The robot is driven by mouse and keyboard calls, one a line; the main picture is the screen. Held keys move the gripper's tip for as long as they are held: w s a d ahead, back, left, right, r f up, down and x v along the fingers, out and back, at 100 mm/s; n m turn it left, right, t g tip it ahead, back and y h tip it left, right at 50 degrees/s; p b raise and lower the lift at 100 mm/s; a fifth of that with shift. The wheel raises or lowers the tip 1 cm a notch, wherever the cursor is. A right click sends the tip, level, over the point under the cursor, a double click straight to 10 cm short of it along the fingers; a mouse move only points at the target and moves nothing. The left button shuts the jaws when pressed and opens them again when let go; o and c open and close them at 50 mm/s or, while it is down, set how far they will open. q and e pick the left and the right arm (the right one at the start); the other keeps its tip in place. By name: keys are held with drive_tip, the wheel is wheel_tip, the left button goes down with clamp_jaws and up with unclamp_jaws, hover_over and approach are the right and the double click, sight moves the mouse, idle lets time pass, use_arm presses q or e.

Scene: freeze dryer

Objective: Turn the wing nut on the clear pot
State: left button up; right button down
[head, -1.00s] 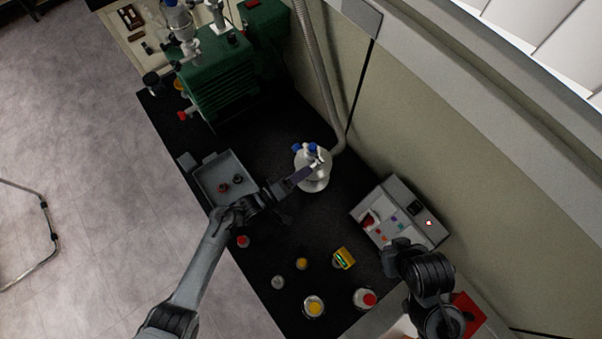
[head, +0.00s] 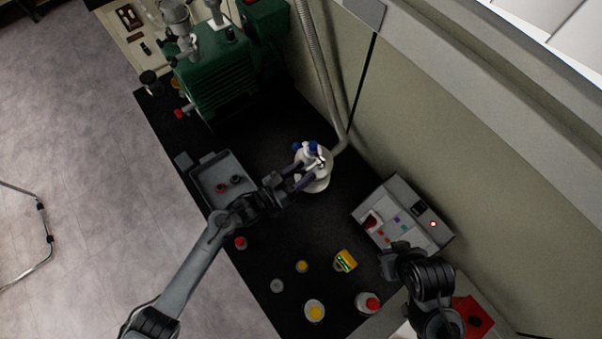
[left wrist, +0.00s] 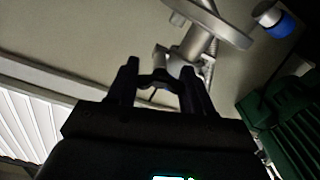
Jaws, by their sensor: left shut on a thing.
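The clear pot (head: 316,184) stands on the black bench near the wall, with a metal top and blue fittings (head: 311,147). My left gripper (head: 309,170) reaches its upper part from the left, both fingers showing. In the left wrist view, the fingers (left wrist: 158,72) stand either side of a small grey metal piece, apparently the wing nut (left wrist: 157,78), below a metal disc and stem. The nut is too small to make out in the head view. My right gripper (head: 391,262) hangs at the lower right, away from the pot; its fingers are unclear.
A grey tray (head: 205,185) with small dark items lies left of the pot. A control box (head: 404,219) stands to the right. Jars and a yellow device (head: 345,261) stand in front. A green pump (head: 217,78) is at the back; a hose (head: 318,75) runs behind the pot.

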use_arm(q)
drive_tip(key=m+b, duration=0.1)
drive_tip(key=m, duration=0.2)
drive_tip(key=shift+f+m, duration=0.1)
drive_tip(key=shift+m, duration=0.3)
drive_tip(key=m+b, duration=0.1)
drive_tip(key=m, duration=0.2)
drive_tip(key=shift+m+b, duration=0.3)
drive_tip(key=shift+b, duration=0.05)
drive_tip(key=m+b, duration=0.1)
drive_tip(key=m, duration=0.2)
drive_tip(key=shift+m+b, duration=0.3)
drive_tip(key=shift+m, duration=0.1)
drive_tip(key=m+b, duration=0.1)
drive_tip(key=m, duration=0.2)
drive_tip(key=shift+m, duration=0.3)
drive_tip(key=m+b, duration=0.2)
drive_tip(key=m, duration=0.1)
drive_tip(key=shift+m, duration=0.3)
drive_tip(key=m+b, duration=0.2)
drive_tip(key=m, duration=0.2)
drive_tip(key=m+b, duration=0.2)
drive_tip(key=m, duration=0.2)
drive_tip(key=shift+m, duration=0.3)
drive_tip(key=shift+m+b, duration=0.5)
drive_tip(key=shift+m, duration=0.6)
